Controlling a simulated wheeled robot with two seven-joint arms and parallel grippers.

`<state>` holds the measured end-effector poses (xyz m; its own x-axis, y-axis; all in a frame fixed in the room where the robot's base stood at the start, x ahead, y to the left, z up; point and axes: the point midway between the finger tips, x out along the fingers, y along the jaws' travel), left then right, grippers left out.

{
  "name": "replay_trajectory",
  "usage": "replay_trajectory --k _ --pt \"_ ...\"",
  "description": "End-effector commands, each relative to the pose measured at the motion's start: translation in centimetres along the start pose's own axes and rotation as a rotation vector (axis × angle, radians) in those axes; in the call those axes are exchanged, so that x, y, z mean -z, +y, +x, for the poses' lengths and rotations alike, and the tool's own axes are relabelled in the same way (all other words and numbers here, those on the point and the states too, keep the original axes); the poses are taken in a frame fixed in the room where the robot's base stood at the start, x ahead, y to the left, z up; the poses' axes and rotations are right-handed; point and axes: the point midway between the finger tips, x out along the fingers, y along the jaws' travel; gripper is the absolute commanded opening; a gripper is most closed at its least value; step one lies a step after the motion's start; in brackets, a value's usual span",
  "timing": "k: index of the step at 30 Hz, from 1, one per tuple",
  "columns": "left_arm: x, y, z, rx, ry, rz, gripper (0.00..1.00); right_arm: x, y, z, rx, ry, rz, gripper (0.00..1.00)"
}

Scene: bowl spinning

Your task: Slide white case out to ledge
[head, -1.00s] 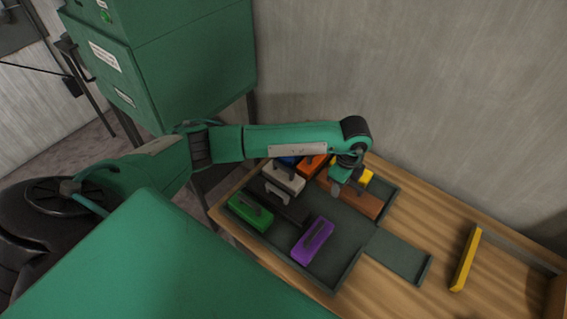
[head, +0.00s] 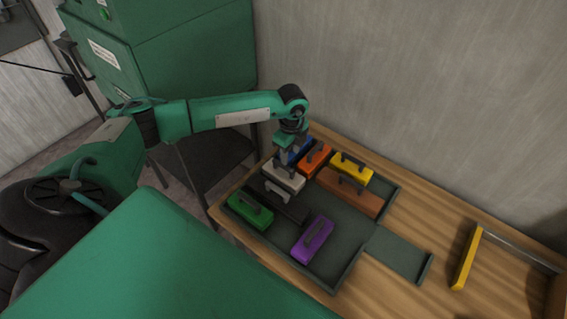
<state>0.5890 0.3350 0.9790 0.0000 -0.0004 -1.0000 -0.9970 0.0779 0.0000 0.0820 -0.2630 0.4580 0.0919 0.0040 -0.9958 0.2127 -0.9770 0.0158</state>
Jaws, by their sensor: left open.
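The white case (head: 283,177) lies in the dark tray (head: 347,228), toward its left side, with a dark block (head: 285,205) just in front of it. The ledge (head: 401,254) is a flat dark plate that sticks out from the tray's right side; it is bare. My left gripper (head: 287,160) points down at the back edge of the white case and is open. Its fingers hide part of the case, and I cannot tell whether they touch it. My right gripper is not in view.
Blue (head: 297,150), orange (head: 314,158), yellow (head: 351,167) and brown (head: 350,191) blocks fill the tray's back. Green (head: 249,209) and purple (head: 312,239) blocks lie at the front. The tray floor between purple and brown is clear. A yellow bar (head: 467,259) stands at right.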

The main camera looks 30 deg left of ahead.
Motion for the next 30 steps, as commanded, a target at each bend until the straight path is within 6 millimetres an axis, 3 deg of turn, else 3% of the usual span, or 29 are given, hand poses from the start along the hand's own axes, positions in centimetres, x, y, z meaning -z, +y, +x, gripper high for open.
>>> replay_trajectory --k 4,9,16,30 --pt "-2.9 0.0 0.1 0.001 -0.003 -0.004 0.44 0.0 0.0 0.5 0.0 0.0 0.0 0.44" --pt "-2.7 0.0 3.8 -0.001 0.0 0.001 0.44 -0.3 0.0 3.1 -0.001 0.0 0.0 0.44" --pt "-2.7 0.0 6.6 -0.001 0.0 0.001 0.44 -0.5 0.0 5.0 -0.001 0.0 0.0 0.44" --pt "-2.7 0.0 7.5 0.0 0.0 0.0 0.44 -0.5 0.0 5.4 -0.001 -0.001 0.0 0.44"
